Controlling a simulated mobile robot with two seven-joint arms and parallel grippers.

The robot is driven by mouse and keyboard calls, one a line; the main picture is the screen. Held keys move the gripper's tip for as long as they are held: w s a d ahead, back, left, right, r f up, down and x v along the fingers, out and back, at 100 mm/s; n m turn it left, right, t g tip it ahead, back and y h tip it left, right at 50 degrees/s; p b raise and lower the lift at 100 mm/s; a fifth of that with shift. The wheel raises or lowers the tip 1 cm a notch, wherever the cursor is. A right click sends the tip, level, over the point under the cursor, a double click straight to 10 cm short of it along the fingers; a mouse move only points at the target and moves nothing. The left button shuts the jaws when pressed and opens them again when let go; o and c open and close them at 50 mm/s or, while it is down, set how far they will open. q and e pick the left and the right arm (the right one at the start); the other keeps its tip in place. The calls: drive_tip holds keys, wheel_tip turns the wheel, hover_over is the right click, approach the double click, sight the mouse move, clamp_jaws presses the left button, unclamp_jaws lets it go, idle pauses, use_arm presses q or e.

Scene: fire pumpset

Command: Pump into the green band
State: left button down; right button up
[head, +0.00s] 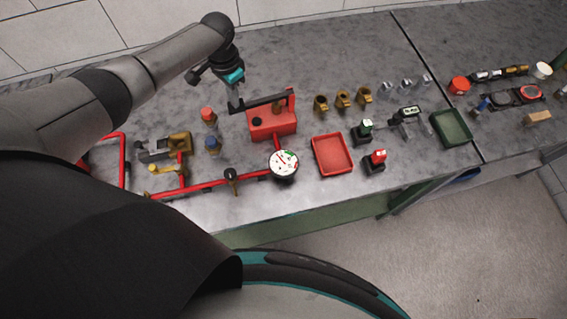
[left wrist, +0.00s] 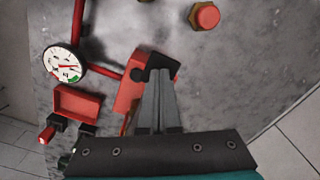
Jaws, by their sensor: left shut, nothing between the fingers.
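The red pump (head: 272,124) stands on the grey bench with a dark lever (head: 264,100) across its top. My left gripper (head: 235,104) is shut and empty at the lever's left end; I cannot tell whether it touches. In the left wrist view its closed fingers (left wrist: 156,92) overlap the pump body (left wrist: 129,94) and the lever's dark end (left wrist: 155,64). The round white gauge (head: 284,163) is in front of the pump, with a green band; it also shows in the left wrist view (left wrist: 65,66). The needle's exact reading is too small to tell. My right gripper is out of view.
Red pipe (head: 204,187) with a black-handled valve (head: 231,177) runs left from the gauge. Brass fittings (head: 342,98) stand right of the pump. A red tray (head: 333,154) and a green tray (head: 451,127) lie further right. Red-capped and blue-capped fittings stand left of the pump.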

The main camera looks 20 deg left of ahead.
use_arm(q)
drive_tip(key=shift+f+b, duration=1.2)
drive_tip(key=shift+f, duration=0.65)
drive_tip(key=shift+r, duration=0.1)
wheel_tip(320, 180, up, 3)
drive_tip(key=p, duration=0.3)
drive_tip(key=shift+r, duration=0.15)
drive_tip(key=shift+r+p, duration=0.7)
drive_tip(key=shift+r, duration=0.4)
drive_tip(key=shift+f, duration=0.1)
